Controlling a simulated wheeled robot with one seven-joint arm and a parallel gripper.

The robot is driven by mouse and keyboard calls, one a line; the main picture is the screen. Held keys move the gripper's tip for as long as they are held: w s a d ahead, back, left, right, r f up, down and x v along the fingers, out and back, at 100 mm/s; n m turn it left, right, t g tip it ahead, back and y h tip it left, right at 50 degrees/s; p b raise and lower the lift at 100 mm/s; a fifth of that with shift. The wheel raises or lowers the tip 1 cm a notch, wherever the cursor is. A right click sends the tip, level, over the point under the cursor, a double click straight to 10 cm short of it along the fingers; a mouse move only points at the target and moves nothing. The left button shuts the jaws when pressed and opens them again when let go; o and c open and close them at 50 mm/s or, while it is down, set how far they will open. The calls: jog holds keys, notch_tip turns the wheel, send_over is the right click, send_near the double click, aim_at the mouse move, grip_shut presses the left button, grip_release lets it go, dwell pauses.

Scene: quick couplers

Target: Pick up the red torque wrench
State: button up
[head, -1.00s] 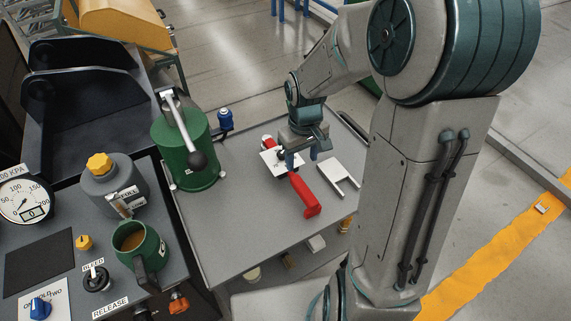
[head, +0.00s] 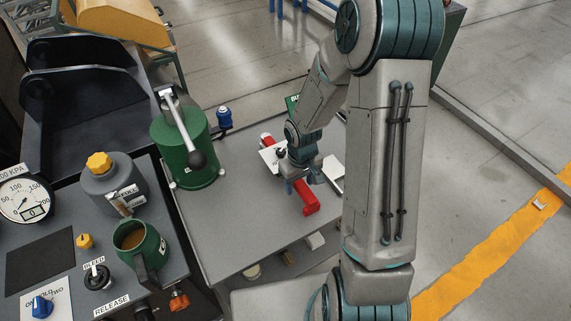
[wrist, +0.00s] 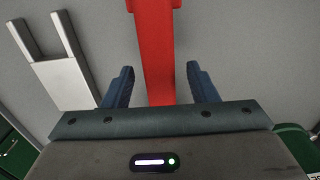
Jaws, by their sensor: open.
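The red torque wrench (head: 309,200) lies on the grey table, its red handle toward the front and its far end by a white card (head: 269,157). My gripper (head: 304,184) is over the handle, and my wrist hides the middle of the wrench in the head view. In the wrist view the red handle (wrist: 155,50) runs between the two blue fingers of my gripper (wrist: 159,85). The fingers are open, with a gap on each side of the handle. I cannot tell how far above it they are.
The front left of the tabletop is clear.

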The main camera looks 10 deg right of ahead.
jog(key=shift+f, duration=0.2)
grip_shut()
jog(key=shift+w+r, duration=0.1)
jog(key=shift+r, duration=0.1)
